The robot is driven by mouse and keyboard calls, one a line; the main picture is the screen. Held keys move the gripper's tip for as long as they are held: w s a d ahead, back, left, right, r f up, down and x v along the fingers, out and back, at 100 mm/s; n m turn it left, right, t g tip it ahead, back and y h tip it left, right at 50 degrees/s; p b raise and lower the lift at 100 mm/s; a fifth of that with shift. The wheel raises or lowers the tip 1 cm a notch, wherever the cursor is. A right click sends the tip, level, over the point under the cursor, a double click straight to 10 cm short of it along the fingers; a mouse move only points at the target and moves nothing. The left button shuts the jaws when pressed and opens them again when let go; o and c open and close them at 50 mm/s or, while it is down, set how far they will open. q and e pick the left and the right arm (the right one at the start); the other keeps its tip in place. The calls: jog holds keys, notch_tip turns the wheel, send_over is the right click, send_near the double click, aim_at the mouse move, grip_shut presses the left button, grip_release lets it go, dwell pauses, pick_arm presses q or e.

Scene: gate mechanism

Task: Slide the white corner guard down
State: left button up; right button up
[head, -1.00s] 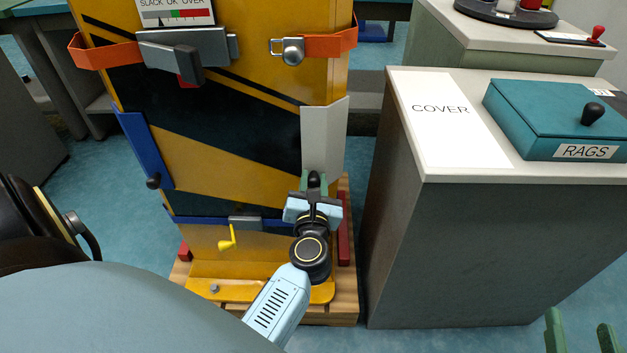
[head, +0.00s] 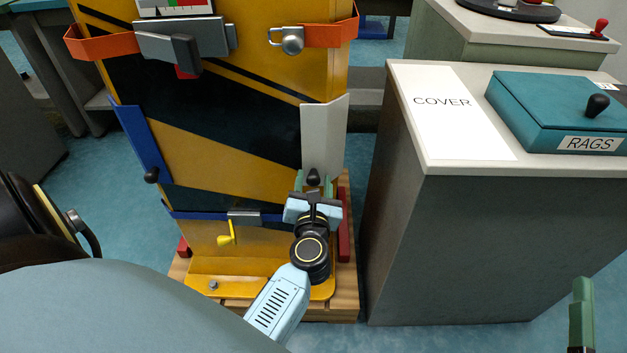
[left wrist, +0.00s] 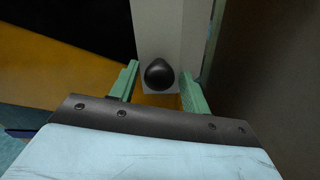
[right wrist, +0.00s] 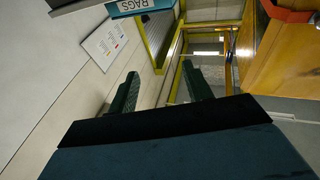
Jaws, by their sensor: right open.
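The white corner guard (head: 323,135) sits upright on the right front corner of the yellow and black post. Its dark rounded knob (head: 313,177) is at its lower end. In the left wrist view the knob (left wrist: 159,73) lies between my left gripper's green fingers (left wrist: 158,92), with a visible gap on each side. My left gripper (head: 314,184) is open at the knob in the head view. My right gripper (head: 582,312) is at the lower right of the head view, away from the guard; its fingers stand apart in the right wrist view (right wrist: 160,90).
A blue corner guard (head: 141,140) is on the post's left corner. A yellow crank (head: 227,236) hangs from a blue bar below. A grey cabinet (head: 470,250) stands close right of the post, bearing a teal RAGS box (head: 550,105). Orange straps with latches cross the post higher up.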

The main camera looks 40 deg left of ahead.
pick_arm(q)
jog(key=shift+r, duration=0.15)
jog(key=shift+s+d, duration=0.1)
jog(key=p+v, duration=0.1)
jog(key=v, duration=1.2)
pick_arm(e)
jog(key=f+g, duration=0.2)
jog(key=f, duration=0.1)
jog(key=f+g+h, duration=0.1)
jog(key=f, duration=0.1)
jog(key=shift+w+d, duration=0.25)
jog(key=shift+d, duration=0.15)
